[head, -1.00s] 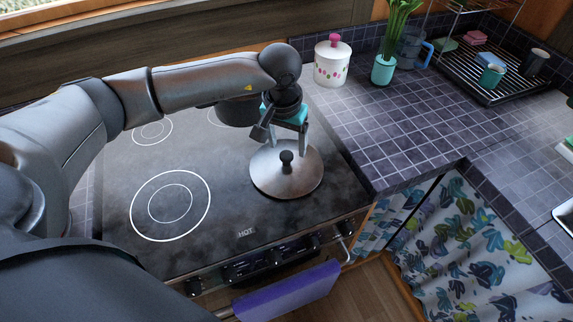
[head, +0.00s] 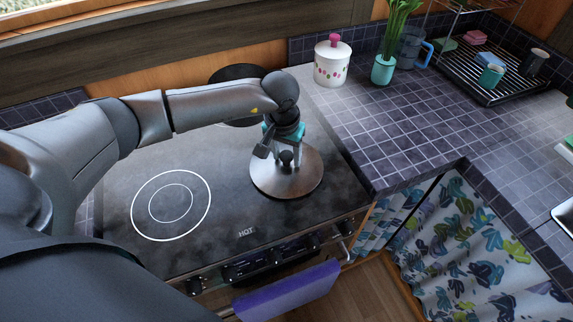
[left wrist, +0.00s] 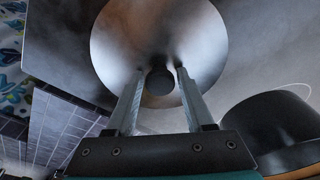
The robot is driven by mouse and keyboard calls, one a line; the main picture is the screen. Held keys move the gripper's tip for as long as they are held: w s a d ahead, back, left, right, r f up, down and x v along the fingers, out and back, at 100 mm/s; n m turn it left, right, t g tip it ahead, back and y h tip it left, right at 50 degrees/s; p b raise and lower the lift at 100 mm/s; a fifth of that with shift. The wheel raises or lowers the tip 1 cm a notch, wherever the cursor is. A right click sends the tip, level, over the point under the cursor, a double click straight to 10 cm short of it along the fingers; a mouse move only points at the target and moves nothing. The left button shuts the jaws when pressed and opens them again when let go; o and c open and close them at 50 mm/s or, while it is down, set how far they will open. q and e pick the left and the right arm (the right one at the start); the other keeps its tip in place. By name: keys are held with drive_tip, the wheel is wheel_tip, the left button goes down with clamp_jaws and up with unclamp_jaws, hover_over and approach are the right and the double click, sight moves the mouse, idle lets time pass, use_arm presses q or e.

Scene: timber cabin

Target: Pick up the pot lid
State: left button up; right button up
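The pot lid (head: 262,176) is a round metal lid with a dark knob (head: 286,159). It lies on the right front of the black stove top. My left gripper (head: 285,154) is over the lid, pointing down, with its fingers around the knob. In the left wrist view, the lid (left wrist: 115,40) shows below the gripper (left wrist: 160,74). The dark knob (left wrist: 160,82) is between the two fingertips, with a small gap on each side. The left gripper is open. My right gripper is in neither view.
A dark pan (head: 236,74) stands at the back of the stove (head: 225,215), partly behind my arm. A white canister (head: 332,65), a green plant pot (head: 383,70) and a dish rack (head: 484,98) stand on the tiled counter (head: 400,130). A purple towel (head: 287,291) hangs in front.

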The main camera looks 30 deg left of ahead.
use_arm(q)
clamp_jaws()
drive_tip(key=shift+r, duration=0.2)
idle(0.4)
